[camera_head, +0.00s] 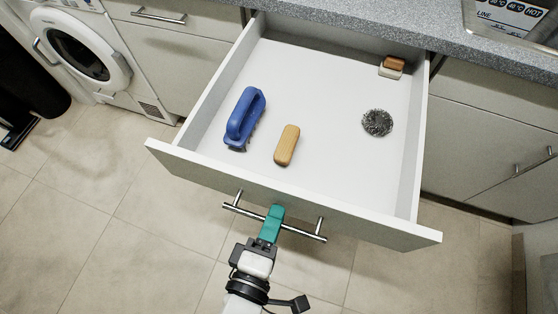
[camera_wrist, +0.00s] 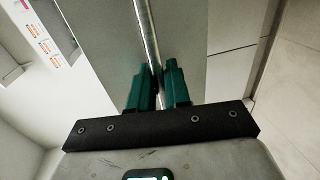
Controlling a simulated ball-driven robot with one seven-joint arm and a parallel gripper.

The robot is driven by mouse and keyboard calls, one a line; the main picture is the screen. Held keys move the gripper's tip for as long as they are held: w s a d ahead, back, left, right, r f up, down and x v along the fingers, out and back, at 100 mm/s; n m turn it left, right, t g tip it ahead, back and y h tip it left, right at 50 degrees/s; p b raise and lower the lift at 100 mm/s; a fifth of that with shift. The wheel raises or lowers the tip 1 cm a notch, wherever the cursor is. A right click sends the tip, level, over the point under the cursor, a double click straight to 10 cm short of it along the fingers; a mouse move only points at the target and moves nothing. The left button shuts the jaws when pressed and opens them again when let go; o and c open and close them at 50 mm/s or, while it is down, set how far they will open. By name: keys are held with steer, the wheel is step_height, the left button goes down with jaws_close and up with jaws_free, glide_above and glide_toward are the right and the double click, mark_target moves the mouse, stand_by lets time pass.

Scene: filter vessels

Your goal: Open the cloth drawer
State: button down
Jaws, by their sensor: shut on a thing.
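The drawer (camera_head: 300,195) is pulled well out from under the counter in the head view, with its inside showing. Its metal bar handle (camera_head: 305,234) runs across the outer front. My gripper (camera_head: 272,222) is at the middle of this handle, with its green fingers shut on the bar. In the wrist view the handle bar (camera_wrist: 148,40) passes between the two green fingertips (camera_wrist: 158,85). In the drawer lie a blue-handled brush (camera_head: 244,118), a tan brush or block (camera_head: 287,146), a steel wool scourer (camera_head: 377,122) and a small brown-and-cream block (camera_head: 392,67). No cloth is seen.
A grey speckled counter (camera_head: 400,42) runs above the drawer. A washing machine (camera_head: 85,50) stands at the left, beside a black object (camera_head: 28,75). Closed cabinet doors (camera_head: 475,150) are at the right. The tiled floor (camera_head: 110,235) in front is clear.

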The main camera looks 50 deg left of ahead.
steer(key=shift+s+d, duration=0.1)
steer(key=shift+s, duration=0.1)
steer(key=c, duration=1.3)
jaws_free()
steer(key=shift+c, duration=0.2)
steer(key=b+v, duration=0.1)
steer(key=v, duration=0.9)
steer(key=shift+s+d, duration=0.2)
steer(key=shift+s, duration=0.15)
